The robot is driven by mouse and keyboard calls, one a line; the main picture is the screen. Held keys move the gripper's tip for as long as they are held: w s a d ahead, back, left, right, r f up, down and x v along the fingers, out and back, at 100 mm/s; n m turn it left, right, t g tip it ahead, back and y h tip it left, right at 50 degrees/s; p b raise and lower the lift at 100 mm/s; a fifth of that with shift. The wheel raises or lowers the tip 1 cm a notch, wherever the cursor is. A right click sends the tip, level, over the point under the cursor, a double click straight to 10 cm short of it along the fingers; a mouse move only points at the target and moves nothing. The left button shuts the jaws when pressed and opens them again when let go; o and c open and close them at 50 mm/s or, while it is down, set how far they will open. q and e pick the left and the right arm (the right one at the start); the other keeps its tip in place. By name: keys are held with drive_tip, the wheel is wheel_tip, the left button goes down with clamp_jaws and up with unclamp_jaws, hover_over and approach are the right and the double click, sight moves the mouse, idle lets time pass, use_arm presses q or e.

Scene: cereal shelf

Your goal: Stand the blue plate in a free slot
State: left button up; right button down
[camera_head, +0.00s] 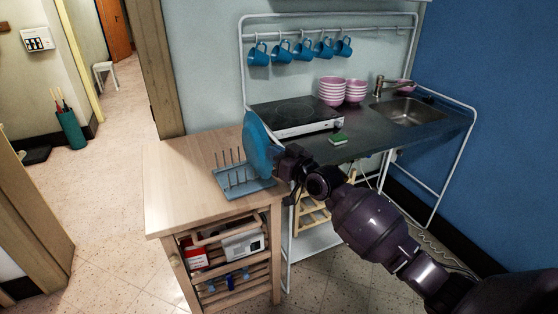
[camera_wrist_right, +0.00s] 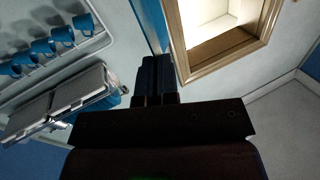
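The blue plate (camera_head: 261,146) stands nearly upright, a little tilted, in my right gripper (camera_head: 281,163). Its lower edge is at the right end of the blue-grey dish rack (camera_head: 232,192); I cannot tell whether they touch. The rack has several thin upright pegs, and the slots I can see between them look empty. In the right wrist view the fingers (camera_wrist_right: 156,75) are close together, with the plate's thin blue edge (camera_wrist_right: 148,27) reaching out beyond them. My left gripper is not in view.
The rack stands on a wooden cart (camera_head: 178,185) with clear top to its left. Behind are a black hob (camera_head: 290,112), a green sponge (camera_head: 337,139), pink bowls (camera_head: 331,92), a sink (camera_head: 408,110) and hanging blue mugs (camera_head: 281,54).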

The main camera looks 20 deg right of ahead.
use_arm(q)
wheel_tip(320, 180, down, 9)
drive_tip(key=b, duration=0.7)
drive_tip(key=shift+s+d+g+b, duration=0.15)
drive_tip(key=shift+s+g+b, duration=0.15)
drive_tip(key=shift+b, duration=0.1)
use_arm(e)
drive_tip(key=w+a, duration=0.1)
drive_tip(key=w, duration=1.2)
drive_tip(key=shift+a, duration=0.15)
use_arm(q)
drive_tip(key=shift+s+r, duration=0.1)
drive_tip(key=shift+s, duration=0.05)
use_arm(e)
drive_tip(key=shift+f, duration=0.15)
use_arm(q)
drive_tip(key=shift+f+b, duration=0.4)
drive_tip(key=shift+b, duration=0.1)
use_arm(e)
drive_tip(key=shift+f, duration=1.05)
